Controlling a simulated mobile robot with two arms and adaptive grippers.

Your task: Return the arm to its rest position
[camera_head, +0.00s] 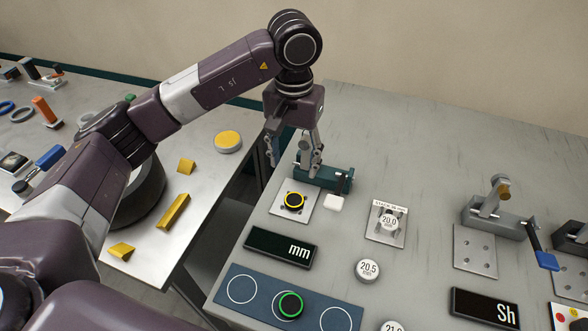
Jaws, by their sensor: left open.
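My left arm reaches in from the left, and my left gripper (292,158) hangs fingers down. It is open and empty, above the back left edge of the grey table (440,135). Just right of and below its fingers in the picture is a teal clamp (325,178) with a white pad (334,202). My right gripper is not in view.
A "20.0" disc (389,222) sits on a plate, and a "20.5" disc (368,270) lies nearby. A blue mat (237,312) bears a green ring (290,305). A blue-handled clamp (497,215) stands right. Yellow blocks (173,211) lie on the left table, across a gap.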

